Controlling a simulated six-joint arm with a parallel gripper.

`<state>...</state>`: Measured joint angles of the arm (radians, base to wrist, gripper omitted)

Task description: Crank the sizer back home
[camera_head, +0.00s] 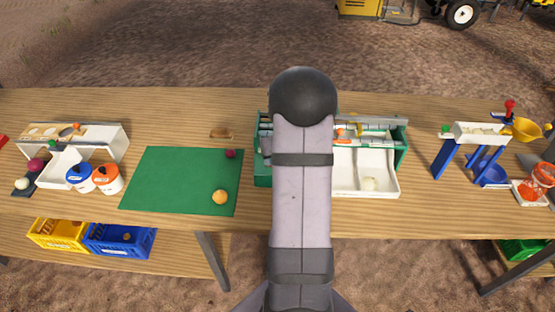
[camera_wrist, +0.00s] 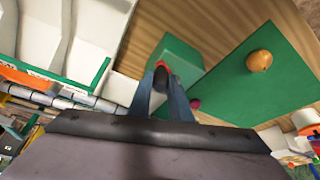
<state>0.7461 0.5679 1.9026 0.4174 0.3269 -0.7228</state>
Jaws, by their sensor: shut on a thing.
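The sizer (camera_head: 402,148) is a green-framed machine with grey rollers and white trays, at the middle of the table in the head view. My arm covers part of it there and hides my gripper. In the wrist view the sizer's rollers (camera_wrist: 62,99) lie at the left, and a green block (camera_wrist: 182,56) stands ahead of my fingers. My gripper (camera_wrist: 161,70) is shut on a small red crank knob (camera_wrist: 161,65) beside this block. The fingers hide most of the knob and the crank's arm.
A green mat (camera_head: 170,180) left of the sizer holds an orange-yellow onion (camera_head: 220,197) and a purple onion (camera_head: 231,153). A pale onion (camera_head: 369,184) lies in the sizer's white tray. A blue-legged stand (camera_head: 482,132) is at the right, and lidded jars (camera_head: 107,180) are at the left.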

